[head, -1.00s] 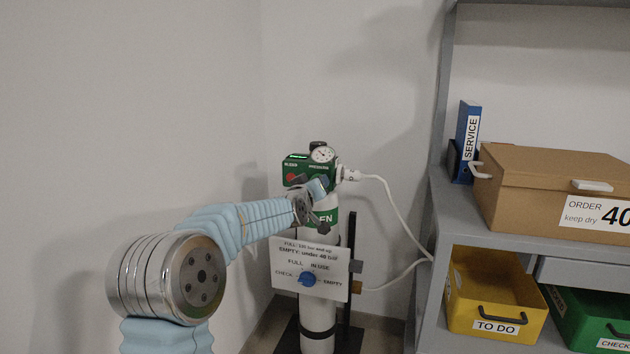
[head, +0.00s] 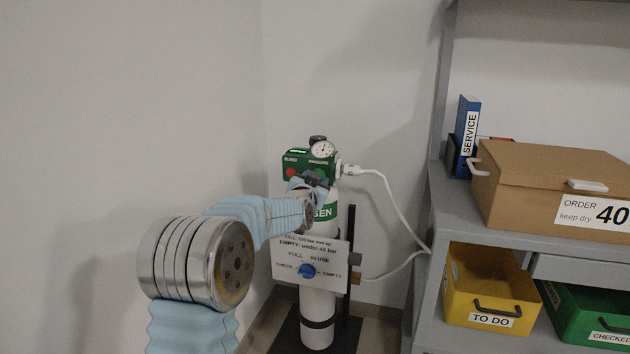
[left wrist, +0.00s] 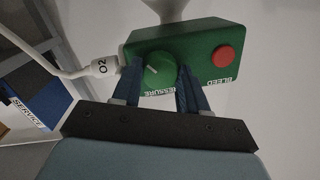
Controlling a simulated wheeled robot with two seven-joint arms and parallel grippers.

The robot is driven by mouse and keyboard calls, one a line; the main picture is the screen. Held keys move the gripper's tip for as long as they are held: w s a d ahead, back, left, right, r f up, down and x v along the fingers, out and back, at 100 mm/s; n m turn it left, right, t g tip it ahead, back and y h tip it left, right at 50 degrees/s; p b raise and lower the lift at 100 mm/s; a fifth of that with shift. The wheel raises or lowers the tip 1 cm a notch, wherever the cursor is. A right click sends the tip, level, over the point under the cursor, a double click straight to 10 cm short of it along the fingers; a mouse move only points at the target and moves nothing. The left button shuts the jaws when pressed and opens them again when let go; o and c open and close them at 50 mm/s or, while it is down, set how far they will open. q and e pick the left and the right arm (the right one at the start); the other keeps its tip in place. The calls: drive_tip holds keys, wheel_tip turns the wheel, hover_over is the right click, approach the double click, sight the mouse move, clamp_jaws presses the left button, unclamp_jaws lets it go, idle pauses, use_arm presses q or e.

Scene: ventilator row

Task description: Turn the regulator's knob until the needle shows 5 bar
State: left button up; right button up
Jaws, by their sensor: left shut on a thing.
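The green regulator (head: 297,163) sits on top of the white oxygen cylinder (head: 318,303). Its round white gauge (head: 321,149) faces me in the head view; the needle is too small to read. In the left wrist view the round green knob (left wrist: 160,71), with a pale pointer line, sits on the regulator (left wrist: 200,48) beside the PRESSURE label. My left gripper (head: 313,178) is at the regulator's front, and its blue fingers (left wrist: 160,80) are closed on the knob from both sides. In the head view the gripper hides most of the knob. My right gripper is not in view.
A red bleed button (left wrist: 224,57) sits beside the knob. A white O2 hose (head: 385,190) leaves the regulator's right side. A sign (head: 335,257) with a blue pointer hangs on the cylinder. A grey shelf (head: 437,215) with a cardboard box (head: 530,182) stands at right.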

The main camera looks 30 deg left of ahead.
use_arm(q)
drive_tip(key=shift+f+m, duration=0.2)
drive_tip(key=shift+m, duration=0.3)
drive_tip(key=o, duration=1.1)
drive_tip(key=shift+r, duration=0.1)
drive_tip(key=shift+c, duration=0.2)
drive_tip(key=p+v, duration=0.1)
drive_tip(key=v, duration=1.2)
drive_tip(key=shift+s, duration=0.4)
drive_tip(key=shift+d, duration=0.15)
